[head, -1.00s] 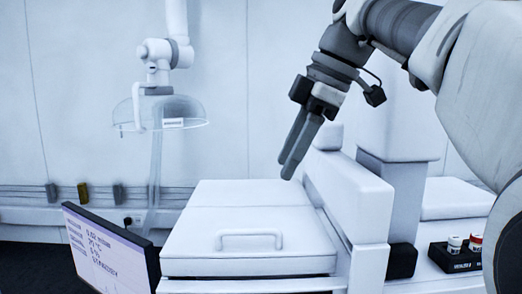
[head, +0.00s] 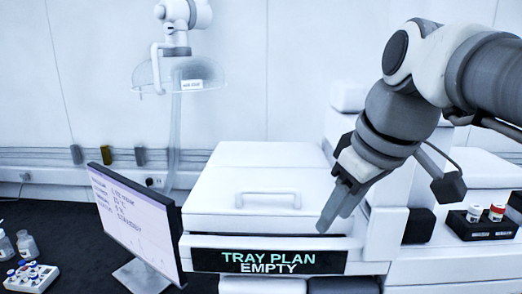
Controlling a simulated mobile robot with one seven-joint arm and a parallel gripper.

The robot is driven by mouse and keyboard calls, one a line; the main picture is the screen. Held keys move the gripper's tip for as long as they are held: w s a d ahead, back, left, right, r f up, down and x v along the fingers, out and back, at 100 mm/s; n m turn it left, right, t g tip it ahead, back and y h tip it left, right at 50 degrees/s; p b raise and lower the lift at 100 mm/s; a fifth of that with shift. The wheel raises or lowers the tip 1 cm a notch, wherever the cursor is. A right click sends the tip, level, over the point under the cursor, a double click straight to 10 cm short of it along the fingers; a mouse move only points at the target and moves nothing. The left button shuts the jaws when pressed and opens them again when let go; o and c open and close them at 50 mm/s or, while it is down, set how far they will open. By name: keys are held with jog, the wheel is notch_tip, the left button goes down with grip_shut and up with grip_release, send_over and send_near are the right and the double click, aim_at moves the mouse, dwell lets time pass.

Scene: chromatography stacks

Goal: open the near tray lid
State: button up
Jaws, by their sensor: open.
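The near tray lid (head: 262,175) is white and lies shut on top of the white instrument. Its raised bar handle (head: 268,194) is near the lid's front edge. My gripper (head: 333,222) points down and to the left, in front of the instrument's right front corner. It is to the right of the handle and apart from it in the picture. Its fingers are seen nearly edge-on, and nothing shows between them.
A display below the lid (head: 268,261) reads "TRAY PLAN EMPTY". A monitor (head: 140,225) stands at left, with a vial rack (head: 32,277) and bottles (head: 27,243) beyond. A black holder (head: 480,224) with two capped vials sits at right. A clear hood (head: 180,77) hangs behind.

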jog(key=s+d+f+m+t+h, duration=0.1)
jog(key=s+f+m, duration=0.3)
jog(key=f, duration=0.2)
jog(key=s+d+f+m+h, duration=0.1)
jog(key=s+d+f+m, duration=0.15)
jog(key=f, duration=0.45)
notch_tip(320, 180, up, 30)
jog(key=m+g+p, duration=0.3)
jog(key=m, duration=1.6)
send_over(270, 188)
jog(key=s, duration=0.4)
jog(key=w+f+b, duration=0.1)
jog(key=f, duration=0.4)
jog(key=w+f+b, duration=0.1)
jog(key=f+b, duration=0.1)
jog(key=f, duration=0.4)
jog(key=w+f+b, duration=0.1)
jog(key=f, duration=0.5)
jog(key=shift+w+f+b, duration=0.1)
jog(key=shift+w+b, duration=0.25)
grip_shut()
